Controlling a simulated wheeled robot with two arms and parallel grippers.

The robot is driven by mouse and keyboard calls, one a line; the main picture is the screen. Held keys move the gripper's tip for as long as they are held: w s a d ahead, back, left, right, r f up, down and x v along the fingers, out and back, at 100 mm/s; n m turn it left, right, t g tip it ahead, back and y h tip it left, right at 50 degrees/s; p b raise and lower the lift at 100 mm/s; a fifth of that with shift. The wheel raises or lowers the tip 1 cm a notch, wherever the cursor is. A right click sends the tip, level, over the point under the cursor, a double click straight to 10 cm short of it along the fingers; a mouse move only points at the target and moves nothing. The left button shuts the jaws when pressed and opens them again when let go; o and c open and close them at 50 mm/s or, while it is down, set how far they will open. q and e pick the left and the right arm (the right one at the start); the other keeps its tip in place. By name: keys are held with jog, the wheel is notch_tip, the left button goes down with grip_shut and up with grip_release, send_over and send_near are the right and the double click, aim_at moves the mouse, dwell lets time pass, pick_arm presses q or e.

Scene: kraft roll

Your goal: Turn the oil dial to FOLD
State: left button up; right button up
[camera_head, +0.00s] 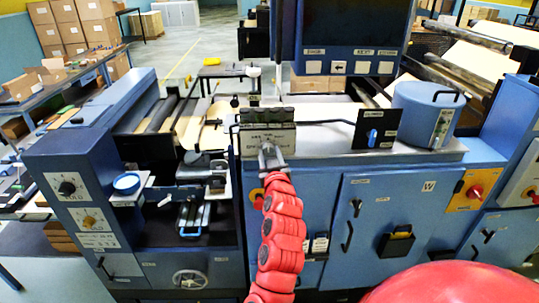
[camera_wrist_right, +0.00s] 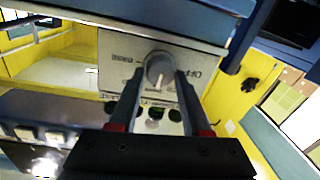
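The oil dial is a round grey knob (camera_wrist_right: 159,68) on a pale lettered plate (camera_wrist_right: 115,48). A light mark on the knob points toward the lower edge of the wrist picture. The plate (camera_head: 252,139) also shows in the head view, on top of the blue machine; its lettering is too small to read surely. My right gripper (camera_head: 272,157) is at the front of the plate and hides the knob there. In the right wrist view its two fingers (camera_wrist_right: 160,76) stand on either side of the knob. I cannot tell whether they press on it. My left gripper is not in view.
A black panel with a blue switch (camera_head: 373,137) stands right of the plate, and a blue drum (camera_head: 428,112) stands beyond it. A screen housing (camera_head: 352,40) hangs above. Blue cabinet doors (camera_head: 385,215) lie below. Left is a unit with dials (camera_head: 68,188).

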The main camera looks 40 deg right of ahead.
grip_shut()
jog(key=shift+f+m+b, duration=0.2)
jog(key=shift+m+b, duration=0.5)
jog(key=shift+b, duration=0.2)
jog(key=shift+f+m+b, duration=0.1)
jog(key=shift+m+b, duration=0.95)
jog(key=shift+m, duration=0.05)
jog(key=m+b, duration=0.1)
jog(key=m, duration=0.1)
jog(key=shift+m, duration=0.3)
jog(key=shift+m+h+b, duration=0.3)
jog(key=shift+m+b, duration=0.2)
jog(key=shift+m, duration=0.8)
